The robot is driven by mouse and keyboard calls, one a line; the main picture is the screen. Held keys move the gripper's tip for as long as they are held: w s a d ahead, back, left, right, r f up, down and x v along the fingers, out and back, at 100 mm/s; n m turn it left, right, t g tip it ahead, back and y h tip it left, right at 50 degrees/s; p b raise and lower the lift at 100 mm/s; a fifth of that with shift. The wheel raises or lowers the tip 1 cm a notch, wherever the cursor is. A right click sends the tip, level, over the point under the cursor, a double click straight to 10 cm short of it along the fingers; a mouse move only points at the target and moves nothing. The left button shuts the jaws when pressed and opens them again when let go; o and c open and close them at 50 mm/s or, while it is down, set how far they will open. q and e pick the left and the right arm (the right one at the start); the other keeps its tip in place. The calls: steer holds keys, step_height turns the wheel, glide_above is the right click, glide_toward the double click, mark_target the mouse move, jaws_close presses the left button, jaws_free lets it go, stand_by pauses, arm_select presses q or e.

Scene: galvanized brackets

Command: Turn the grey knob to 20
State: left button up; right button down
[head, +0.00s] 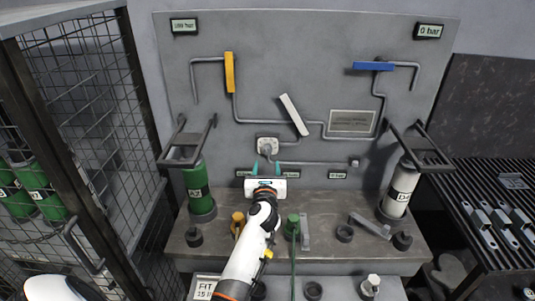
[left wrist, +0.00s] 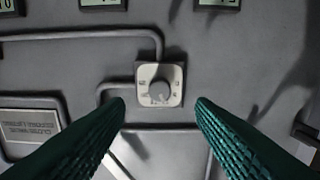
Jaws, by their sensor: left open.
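The grey knob (head: 267,146) sits on a pale square plate on the grey wall panel. The left wrist view shows the knob (left wrist: 159,91) from the front, with small marks around it that are too small to read. My left gripper (head: 266,167) is open, with its two green fingers pointing at the panel, just below the knob in the head view. In the left wrist view the fingertips (left wrist: 160,103) stand wide on either side of the knob, apart from it, with nothing between them. My right gripper is out of view.
Pipes cross the panel (head: 310,40) with orange (head: 229,72), white (head: 293,115) and blue (head: 373,66) levers. A green cylinder (head: 197,187) and a pale cylinder (head: 399,190) flank the bench (head: 330,205). A mesh cage (head: 85,130) stands at left. The space before the knob is clear.

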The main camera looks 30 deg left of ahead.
mark_target(268, 153)
arm_select(q)
steer(key=b+x, duration=0.1)
steer(key=x, duration=0.7)
steer(key=shift+c, duration=0.2)
steer(key=c, duration=0.9)
